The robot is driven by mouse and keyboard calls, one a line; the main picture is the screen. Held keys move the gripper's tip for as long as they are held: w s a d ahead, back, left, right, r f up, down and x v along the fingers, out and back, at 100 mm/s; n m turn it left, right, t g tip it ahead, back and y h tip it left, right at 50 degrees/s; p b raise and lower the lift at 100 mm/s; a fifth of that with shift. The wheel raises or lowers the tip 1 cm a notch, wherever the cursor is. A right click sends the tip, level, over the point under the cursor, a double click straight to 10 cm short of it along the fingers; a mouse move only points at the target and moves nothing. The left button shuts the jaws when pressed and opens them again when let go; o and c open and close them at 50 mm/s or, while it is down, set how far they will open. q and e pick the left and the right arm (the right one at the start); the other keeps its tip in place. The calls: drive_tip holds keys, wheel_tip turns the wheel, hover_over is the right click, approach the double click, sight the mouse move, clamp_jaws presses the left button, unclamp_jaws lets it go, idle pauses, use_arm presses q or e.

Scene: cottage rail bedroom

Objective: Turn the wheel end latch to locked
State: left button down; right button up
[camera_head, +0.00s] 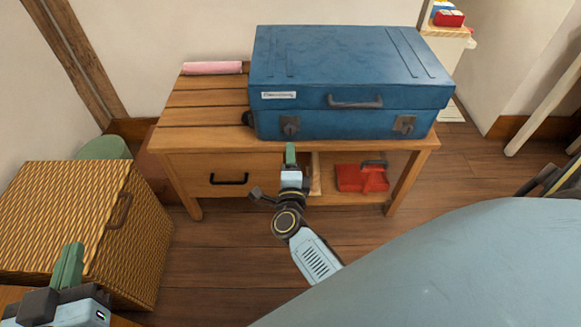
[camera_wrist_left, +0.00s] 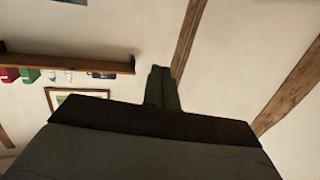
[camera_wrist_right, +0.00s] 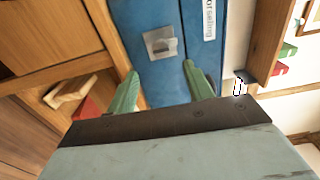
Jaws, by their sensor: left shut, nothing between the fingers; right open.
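A blue suitcase (camera_head: 350,75) lies on the wooden bench, its front facing me. It has a latch at the front left (camera_head: 290,126), by a small dark wheel (camera_head: 247,118), and another at the front right (camera_head: 404,124). The left latch also shows in the right wrist view as a grey plate with a raised piece (camera_wrist_right: 160,43); its setting is unclear. My right gripper (camera_head: 290,150) is open and empty, just in front of and below that left latch, apart from it. My left gripper (camera_head: 72,250) is shut and empty, over the wicker basket's near side.
The bench (camera_head: 190,125) has a drawer with a dark handle and an open shelf holding a red object (camera_head: 362,178). A pink roll (camera_head: 212,68) lies at its back left. The wicker basket (camera_head: 60,215) stands at left. My own pale body covers the lower right.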

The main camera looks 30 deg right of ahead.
use_arm(q)
drive_tip(key=f+g, duration=0.1)
drive_tip(key=s+f+g, duration=0.1)
drive_tip(key=a+f+y, duration=0.1)
drive_tip(key=shift+s+f+g+p, duration=0.15)
drive_tip(key=shift+f+g+p, duration=0.2)
drive_tip(key=shift+f+g, duration=0.05)
use_arm(e)
drive_tip(key=v, duration=0.3)
drive_tip(key=shift+s+a, duration=0.2)
drive_tip(key=shift+s, duration=0.05)
drive_tip(key=shift+s, duration=0.1)
